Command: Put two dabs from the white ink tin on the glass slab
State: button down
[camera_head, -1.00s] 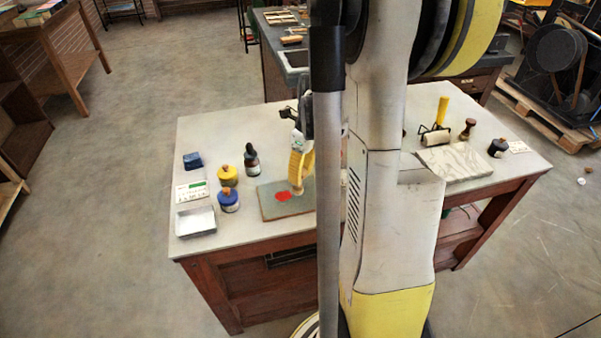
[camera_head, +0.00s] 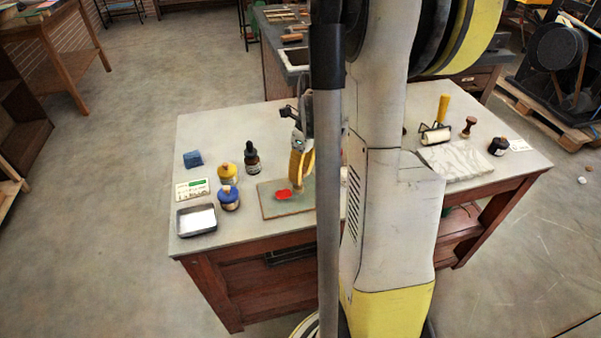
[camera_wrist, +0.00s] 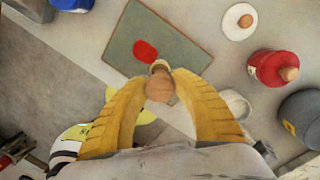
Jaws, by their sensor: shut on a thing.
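The grey-green glass slab (camera_head: 265,207) lies flat on the table and also shows in the wrist view (camera_wrist: 125,38). A red dab (camera_wrist: 145,51) is on it. My gripper (camera_wrist: 160,80), with yellow fingers, is shut on a small wooden-knobbed dabber (camera_wrist: 160,90). The dabber's pale end is over the slab's near edge; I cannot tell whether it touches. A white round thing with a wooden knob (camera_wrist: 239,21), perhaps the white ink tin, stands right of the slab. Another white round thing (camera_wrist: 237,105) is partly hidden by the right finger. My arm hides both in the head view.
A red tin (camera_wrist: 270,68) and a dark grey container (camera_wrist: 300,110) stand on the right in the wrist view. In the head view, a yellow tin (camera_head: 228,174), blue tin (camera_head: 229,199), dark bottle (camera_head: 251,159) and metal tray (camera_head: 196,219) stand left of the slab.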

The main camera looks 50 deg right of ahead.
jog(key=shift+f+b, duration=1.1)
jog(key=shift+f, duration=0.05)
dwell(6.0)
jog(key=shift+r+p, duration=2.7)
jog(key=shift+r, duration=0.8)
